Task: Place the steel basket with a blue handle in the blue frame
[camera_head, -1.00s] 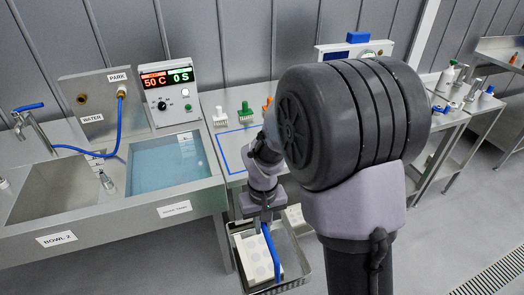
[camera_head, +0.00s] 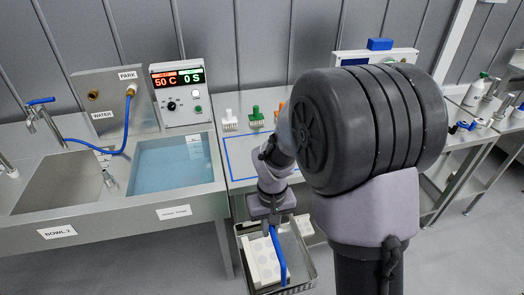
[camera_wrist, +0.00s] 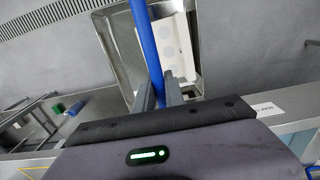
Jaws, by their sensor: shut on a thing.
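The steel basket (camera_head: 310,275) is a rectangular metal tray with a blue bar handle (camera_head: 280,257) running along its middle. It hangs low in front of the counter, and a white block with round marks lies in it. My gripper (camera_head: 268,227) is shut on the blue handle from above. In the wrist view my gripper (camera_wrist: 158,98) has its fingers on either side of the handle (camera_wrist: 144,40), with the basket (camera_wrist: 112,55) behind. The blue frame (camera_head: 227,158) is a blue outline on the counter, right of the water bath. My arm hides its right part.
A water bath (camera_head: 172,168) and an empty bowl (camera_head: 60,185) are set in the counter at left. A control box (camera_head: 181,95) stands behind. A side table with bottles is at right.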

